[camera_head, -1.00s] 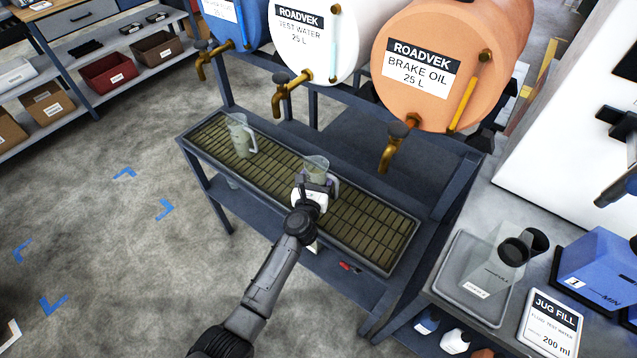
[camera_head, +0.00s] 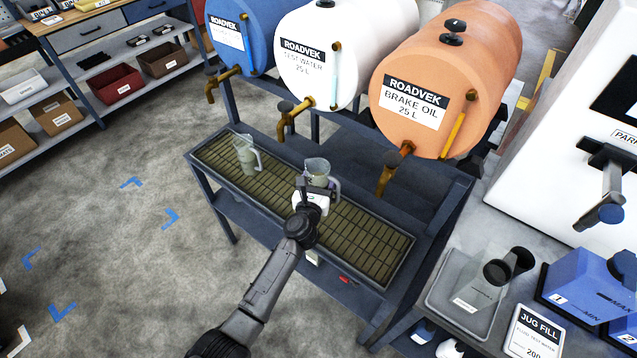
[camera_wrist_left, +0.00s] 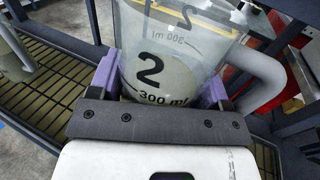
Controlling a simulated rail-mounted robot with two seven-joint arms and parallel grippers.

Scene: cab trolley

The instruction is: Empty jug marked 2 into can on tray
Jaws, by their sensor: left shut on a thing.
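A clear jug marked 2 (camera_wrist_left: 150,65) with a grey handle fills the upper middle of the left wrist view. It also shows in the head view (camera_head: 318,168), upright at the drip grating. My left gripper (camera_wrist_left: 160,88) is shut around the jug's lower body, its purple fingers on either side. I cannot tell whether the jug's base touches the grating. A pale yellowish line shows near its top; the fill level is unclear. A see-through can (camera_head: 484,284) with dark round openings stands on a grey tray (camera_head: 440,293) at lower right. My right gripper is not in view.
A second jug (camera_head: 247,155) stands on the grating (camera_head: 365,235) to the left. Brass taps of the blue, white and orange drums (camera_head: 440,60) hang above. Beside the tray are a "JUG FILL" card (camera_head: 535,335) and blue containers (camera_head: 590,295).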

